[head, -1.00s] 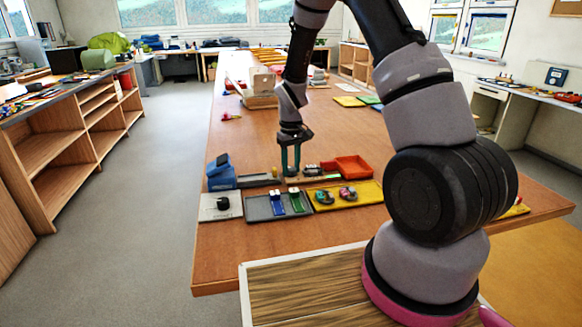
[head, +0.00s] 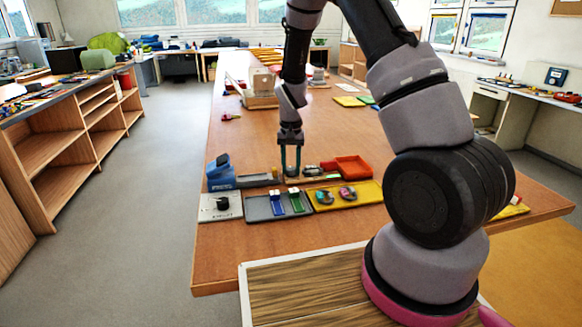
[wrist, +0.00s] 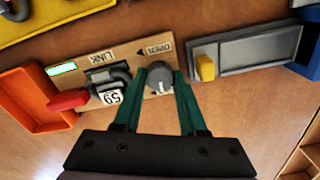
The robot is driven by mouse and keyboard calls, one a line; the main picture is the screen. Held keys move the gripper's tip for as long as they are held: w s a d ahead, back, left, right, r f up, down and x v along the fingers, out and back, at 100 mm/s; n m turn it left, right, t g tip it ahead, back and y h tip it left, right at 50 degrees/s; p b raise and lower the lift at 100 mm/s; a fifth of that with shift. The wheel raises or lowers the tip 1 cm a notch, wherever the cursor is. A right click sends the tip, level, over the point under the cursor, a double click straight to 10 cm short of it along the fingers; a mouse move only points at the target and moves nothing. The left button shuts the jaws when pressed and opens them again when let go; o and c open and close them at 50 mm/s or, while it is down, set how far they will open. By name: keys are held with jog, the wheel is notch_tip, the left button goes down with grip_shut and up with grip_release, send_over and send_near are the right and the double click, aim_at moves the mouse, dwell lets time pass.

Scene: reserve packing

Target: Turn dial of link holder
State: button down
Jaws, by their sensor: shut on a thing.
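The link holder is a wooden board (wrist: 128,58) marked LINK and OPEN in the wrist view. Its grey round dial (wrist: 159,80) sits by the OPEN arrow. My gripper (wrist: 160,75) is shut on the dial, one green finger on each side. A dark clamp-like part (wrist: 104,76) with a tag reading 59 sits on the board beside the dial, with a red handle (wrist: 68,101) at its side. In the head view my gripper (head: 291,172) points down at the holder, and the dial cannot be made out there.
An orange tray (wrist: 28,92) adjoins the holder's handle side. A grey tray (wrist: 270,46) with a yellow block (wrist: 205,67) lies on the other side. A blue device (head: 220,172), a plate with a black knob (head: 208,213) and a yellow tray (head: 366,197) are close by.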

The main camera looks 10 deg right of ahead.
jog(key=shift+w, duration=0.1)
dwell(0.3)
jog(key=shift+c, duration=2.3)
grip_release()
